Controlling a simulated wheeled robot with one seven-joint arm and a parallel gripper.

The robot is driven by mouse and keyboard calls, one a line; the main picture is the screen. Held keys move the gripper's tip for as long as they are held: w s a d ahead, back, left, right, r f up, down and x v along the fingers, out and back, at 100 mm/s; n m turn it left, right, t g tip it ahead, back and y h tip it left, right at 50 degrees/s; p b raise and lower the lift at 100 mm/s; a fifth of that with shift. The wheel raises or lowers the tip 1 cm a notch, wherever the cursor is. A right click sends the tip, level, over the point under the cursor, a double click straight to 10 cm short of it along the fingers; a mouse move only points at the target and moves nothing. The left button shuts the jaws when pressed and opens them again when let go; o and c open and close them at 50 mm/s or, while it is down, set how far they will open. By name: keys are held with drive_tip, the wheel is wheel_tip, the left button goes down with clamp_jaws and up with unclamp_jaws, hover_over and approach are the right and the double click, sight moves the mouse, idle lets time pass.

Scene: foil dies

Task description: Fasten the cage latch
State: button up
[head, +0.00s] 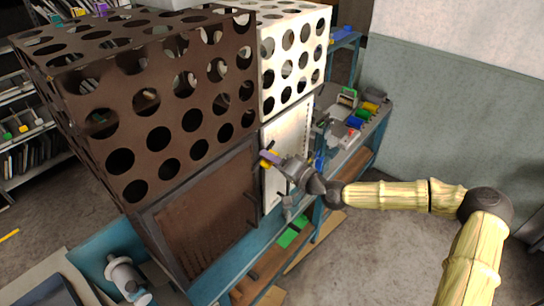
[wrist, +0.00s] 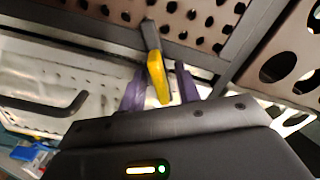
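The latch shows in the wrist view as a dark lever (wrist: 151,35) with a yellow grip (wrist: 157,78), lying across the cage's dark frame. In the wrist view, the purple fingers of my gripper (wrist: 160,88) stand apart on either side of the yellow grip. A gap shows on its right; contact on its left is unclear. The fingertips are partly hidden in the head view.
A brown holed cage (head: 150,115) with a brown door (head: 205,220) stands left of the white holed cage (head: 296,55). A dark bar handle (wrist: 45,107) sticks out of the pale door. A bench (head: 365,135) holds coloured items behind. Open floor (head: 390,250) lies right.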

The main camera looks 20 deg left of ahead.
drive_tip(key=shift+w, duration=0.1)
drive_tip(key=shift+s+a, duration=0.1)
drive_tip(key=shift+s, duration=0.1)
clamp_jaws()
drive_tip(key=shift+w+f+m+b, duration=0.1)
drive_tip(key=shift+m+b, duration=0.25)
drive_tip(key=shift+m, duration=0.05)
drive_tip(key=shift+f+m+b, duration=0.1)
drive_tip(key=shift+m+b, duration=0.55)
drive_tip(key=shift+m, duration=0.15)
drive_tip(key=shift+m+b, duration=0.9)
drive_tip(key=shift+m, duration=1)
unclamp_jaws()
